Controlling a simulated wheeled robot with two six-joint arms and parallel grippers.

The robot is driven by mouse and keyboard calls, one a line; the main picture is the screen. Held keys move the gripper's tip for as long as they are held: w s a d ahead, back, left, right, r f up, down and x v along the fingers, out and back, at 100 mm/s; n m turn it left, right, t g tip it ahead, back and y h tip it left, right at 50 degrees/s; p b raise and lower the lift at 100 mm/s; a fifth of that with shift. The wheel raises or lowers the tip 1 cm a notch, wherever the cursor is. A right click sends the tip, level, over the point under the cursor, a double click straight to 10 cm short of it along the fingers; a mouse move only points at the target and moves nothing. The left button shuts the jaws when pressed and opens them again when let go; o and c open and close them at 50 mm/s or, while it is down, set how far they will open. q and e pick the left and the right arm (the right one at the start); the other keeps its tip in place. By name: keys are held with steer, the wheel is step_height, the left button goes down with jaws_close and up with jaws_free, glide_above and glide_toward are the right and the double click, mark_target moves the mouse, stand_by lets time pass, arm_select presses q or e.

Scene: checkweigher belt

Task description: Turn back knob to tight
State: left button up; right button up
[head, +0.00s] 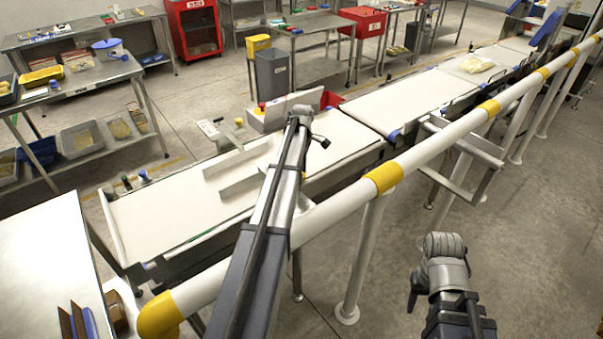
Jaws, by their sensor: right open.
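Several small knobs show around the near belt (150,215). A blue-topped knob (143,176) and a dark knob (125,183) stand at its far left edge. I cannot tell which is the back knob or how tight any is. My right gripper (415,292) is low at the right, open, over the floor and apart from the belt.
A white pipe rail with yellow bands (340,205) runs along the front of the line. Two metal guide rails (238,158) lie across the belt. A bag (477,64) lies on the far belt. A white table (45,260) stands at the left. The floor at right is clear.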

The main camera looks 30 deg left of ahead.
arm_select(q)
jaws_close()
stand_by(0.5)
steer(key=m, duration=0.5)
steer(key=shift+d+m, duration=0.1)
steer(key=shift+m, duration=0.3)
steer(key=m, duration=0.6)
steer(key=shift+y, duration=0.3)
steer(key=m, duration=0.6)
steer(key=shift+s+m, duration=0.1)
steer(key=shift+m, duration=0.2)
steer(key=m, duration=0.5)
steer(key=shift+t, duration=0.4)
steer(key=shift+m, duration=0.4)
